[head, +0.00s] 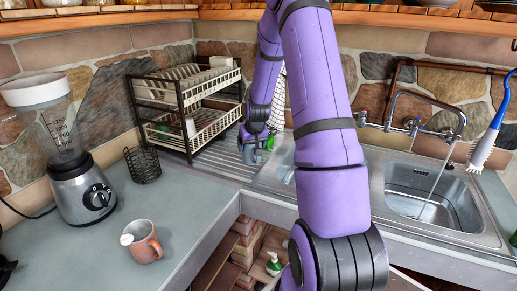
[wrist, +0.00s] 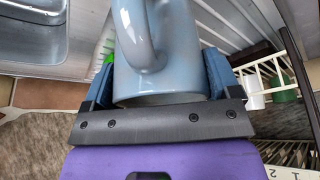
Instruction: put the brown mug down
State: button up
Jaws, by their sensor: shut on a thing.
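A brown mug (head: 143,243) stands upright on the left counter in the head view, with something white at its left rim. A different mug, blue-grey and glossy (wrist: 185,45), fills the top middle of the wrist view, its handle facing the camera. My gripper (wrist: 160,75) is shut on this blue-grey mug, one blue finger on each side. In the head view my gripper (head: 256,138) is by the drainboard beside the dish rack, partly hidden by my arm. Whether the held mug touches the drainboard cannot be told.
The two-tier dish rack (head: 186,122) stands close left of my gripper. The ribbed drainboard (head: 222,160) adjoins sink basins (head: 420,185) with running water. A blender (head: 82,190) and black wire basket (head: 142,166) stand on the left counter (head: 190,215), which has bare room around the brown mug.

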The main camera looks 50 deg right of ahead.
jog(key=shift+w+d+f, duration=0.2)
jog(key=shift+w+f, duration=0.5)
jog(key=shift+w, duration=0.55)
jog(key=shift+w+d+f, duration=0.15)
jog(key=shift+w+f, duration=0.5)
jog(key=shift+w, duration=0.6)
jog(key=shift+w+d+f, duration=0.2)
jog(key=shift+w+f, duration=0.5)
jog(key=shift+w, duration=0.55)
jog(key=shift+f, duration=0.1)
jog(key=o, duration=0.9)
jog(key=shift+o, duration=0.2)
